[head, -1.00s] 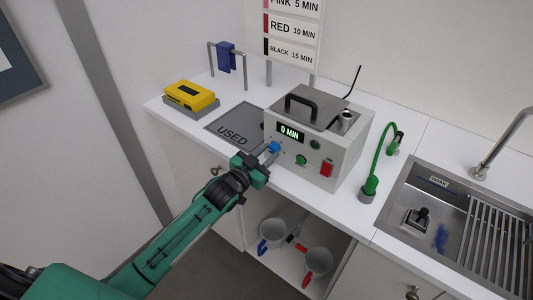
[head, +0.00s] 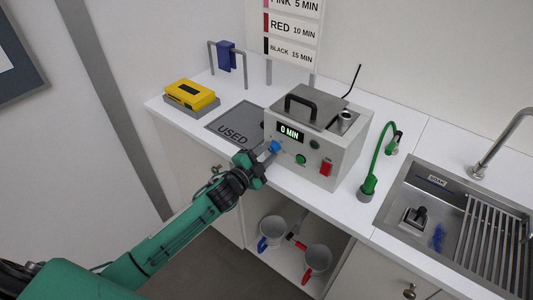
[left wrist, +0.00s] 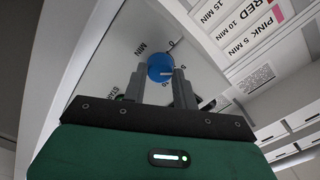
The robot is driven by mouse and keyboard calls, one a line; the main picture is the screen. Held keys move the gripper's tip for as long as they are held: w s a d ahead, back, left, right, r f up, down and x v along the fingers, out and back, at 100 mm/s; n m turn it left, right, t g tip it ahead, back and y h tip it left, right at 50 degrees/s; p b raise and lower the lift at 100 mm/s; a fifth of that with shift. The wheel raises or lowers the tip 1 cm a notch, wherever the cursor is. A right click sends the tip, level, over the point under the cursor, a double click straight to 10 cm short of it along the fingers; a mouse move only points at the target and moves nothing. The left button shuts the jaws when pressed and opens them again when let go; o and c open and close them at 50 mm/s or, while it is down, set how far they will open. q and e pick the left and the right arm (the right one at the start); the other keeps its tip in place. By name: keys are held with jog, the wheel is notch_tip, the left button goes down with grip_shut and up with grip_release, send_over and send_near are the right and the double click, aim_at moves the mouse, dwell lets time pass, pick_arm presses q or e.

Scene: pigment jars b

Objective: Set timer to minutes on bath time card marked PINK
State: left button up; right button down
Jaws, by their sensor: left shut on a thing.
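The timer box (head: 345,158) is a light grey machine on the counter, and its display (head: 290,132) reads 0 MIN. The blue timer knob (head: 275,147) is on its front, left of a green button (head: 301,159). My left gripper (head: 268,152) is at the knob, its fingers shut on it. In the left wrist view the knob (left wrist: 160,67) shows between the fingertips, with a white pointer line and partly hidden dial numbers around it. The card (head: 293,29) on the wall reads PINK 5 MIN, RED 10 MIN, BLACK 15 MIN. My right gripper is not in view.
A red switch (head: 326,169) is right of the green button. A USED mat (head: 232,133) and a yellow box (head: 190,95) lie to the left. A green hose (head: 369,185) and a sink (head: 400,200) are to the right. Mugs (head: 317,259) stand on the shelf below.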

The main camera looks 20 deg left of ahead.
pick_arm(q)
jog(key=shift+m, duration=0.6)
jog(key=o, duration=1)
jog(key=shift+c, duration=0.2)
jog(key=shift+s, duration=0.1)
jog(key=b+v, duration=0.3)
jog(key=v, duration=1)
jog(key=shift+s, duration=0.3)
jog(key=shift+a, duration=0.15)
